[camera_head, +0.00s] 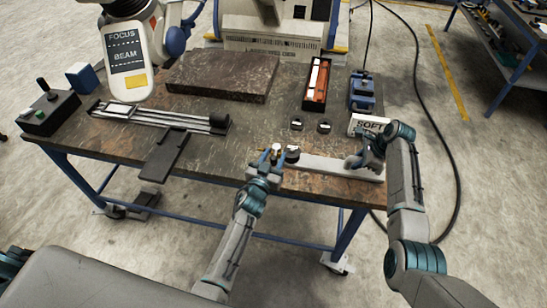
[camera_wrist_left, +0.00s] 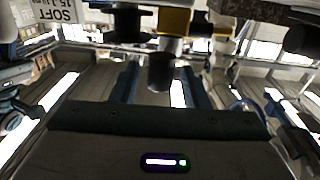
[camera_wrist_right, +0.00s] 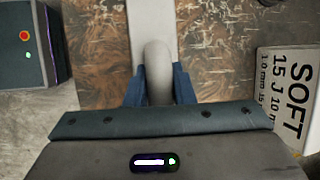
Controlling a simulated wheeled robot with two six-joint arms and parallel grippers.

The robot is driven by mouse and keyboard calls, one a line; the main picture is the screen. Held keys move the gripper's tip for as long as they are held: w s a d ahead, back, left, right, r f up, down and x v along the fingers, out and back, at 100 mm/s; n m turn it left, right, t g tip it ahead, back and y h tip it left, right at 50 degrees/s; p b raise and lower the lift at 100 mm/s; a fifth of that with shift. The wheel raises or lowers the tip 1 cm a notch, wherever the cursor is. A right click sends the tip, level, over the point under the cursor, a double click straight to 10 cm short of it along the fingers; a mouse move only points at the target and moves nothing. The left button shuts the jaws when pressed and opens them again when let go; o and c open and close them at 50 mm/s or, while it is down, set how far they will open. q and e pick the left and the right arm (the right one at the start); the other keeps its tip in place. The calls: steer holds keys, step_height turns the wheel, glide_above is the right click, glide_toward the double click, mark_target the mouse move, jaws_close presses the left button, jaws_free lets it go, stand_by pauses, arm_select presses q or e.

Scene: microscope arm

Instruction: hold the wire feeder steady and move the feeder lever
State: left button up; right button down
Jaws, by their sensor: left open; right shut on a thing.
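The wire feeder appears as a long pale bar (camera_head: 325,166) along the table's front right edge. A dark knob (camera_head: 292,153) stands near its left end. My left gripper (camera_head: 271,157) is open at that end, around or very near a small upright lever with a pale top (camera_head: 277,147). In the left wrist view, a dark cylindrical tip (camera_wrist_left: 161,72) sits between the open fingers, with a yellow part (camera_wrist_left: 174,22) above. My right gripper (camera_head: 364,158) is shut on a rounded grey post (camera_wrist_right: 157,66) at the bar's right end.
A white block marked SOFT (camera_head: 368,124) lies behind my right gripper. Two small dark round parts (camera_head: 297,124) sit behind the bar. A dark slab (camera_head: 222,76), an orange-filled tray (camera_head: 318,84), a blue device (camera_head: 361,91) and a FOCUS/BEAM panel (camera_head: 127,60) stand farther back.

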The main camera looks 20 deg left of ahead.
steer(key=shift+r, duration=0.1)
arm_select(q)
jaws_close()
steer(key=shift+a+r+h, duration=0.1)
steer(key=shift+h, duration=0.3)
steer(key=shift+a+m+h, duration=0.25)
steer(key=shift+m+h, duration=0.15)
steer(key=shift+m, duration=0.1)
arm_select(e)
steer(key=shift+w, duration=0.1)
arm_select(q)
steer(key=shift+w+a+m+g+h, duration=0.1)
steer(key=shift+a+m+g+h, duration=0.4)
steer(key=shift+m+h, duration=0.45)
steer(key=shift+w+a+m+g+h, duration=0.1)
steer(key=shift+a+m+g+h, duration=0.15)
steer(key=shift+m+g+h, duration=0.7)
steer(key=shift+w+a+m+g+h, duration=0.15)
steer(key=shift+a+m+h, duration=0.3)
steer(key=shift+h, duration=0.95)
steer(key=shift+s, duration=0.1)
arm_select(e)
steer(key=shift+d, duration=0.1)
arm_select(q)
jaws_free()
steer(key=shift+d, duration=0.1)
